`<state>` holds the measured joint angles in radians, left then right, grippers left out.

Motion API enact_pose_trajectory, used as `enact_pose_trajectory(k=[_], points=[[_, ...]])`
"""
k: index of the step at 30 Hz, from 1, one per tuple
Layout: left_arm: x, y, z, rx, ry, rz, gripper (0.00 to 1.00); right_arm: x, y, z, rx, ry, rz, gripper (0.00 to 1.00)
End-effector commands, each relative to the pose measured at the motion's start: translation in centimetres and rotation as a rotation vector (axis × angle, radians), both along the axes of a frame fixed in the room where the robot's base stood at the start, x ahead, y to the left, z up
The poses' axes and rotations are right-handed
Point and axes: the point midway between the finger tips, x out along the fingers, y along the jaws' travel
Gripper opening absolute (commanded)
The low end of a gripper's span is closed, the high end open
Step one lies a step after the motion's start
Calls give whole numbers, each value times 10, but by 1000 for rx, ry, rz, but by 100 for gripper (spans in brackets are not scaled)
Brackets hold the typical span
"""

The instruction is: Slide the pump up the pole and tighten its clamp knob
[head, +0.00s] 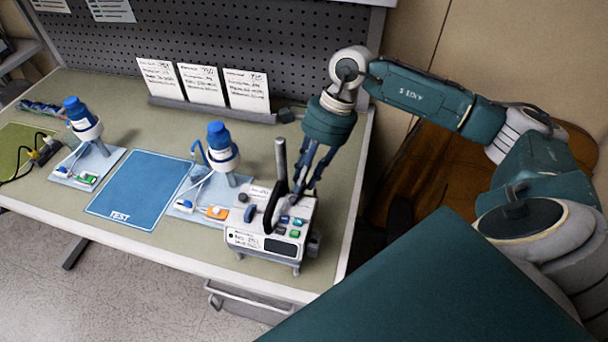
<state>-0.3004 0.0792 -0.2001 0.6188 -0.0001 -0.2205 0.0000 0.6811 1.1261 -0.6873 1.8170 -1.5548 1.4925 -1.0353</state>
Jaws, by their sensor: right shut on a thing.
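The pump (262,239), a white box with a dark screen and coloured buttons, is at the right front of the bench. My left gripper is not in view.
Two blue-topped bottles on stands (219,150) (80,118) stand on pale plates with small connectors. A blue TEST mat (140,188) between them is empty. Written cards (202,86) stand in a rack at the back. A green mat (22,146) with cables lies far left.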

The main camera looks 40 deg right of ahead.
Motion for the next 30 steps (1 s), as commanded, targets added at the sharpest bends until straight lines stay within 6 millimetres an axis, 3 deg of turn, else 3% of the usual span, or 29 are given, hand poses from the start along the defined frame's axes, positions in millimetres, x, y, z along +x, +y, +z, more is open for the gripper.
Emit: enact_pose_trajectory(k=[1,10,11,26,30], points=[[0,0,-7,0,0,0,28,0,-1,-3,-2,-2,-21,0],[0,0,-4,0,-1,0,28,0,-1,0,0,0,-36,0],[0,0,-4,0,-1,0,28,0,-1,0,0,0,-36,27],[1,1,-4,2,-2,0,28,0,0,0,0,1,-33,28],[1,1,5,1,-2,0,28,1,0,3,0,1,2,28]])
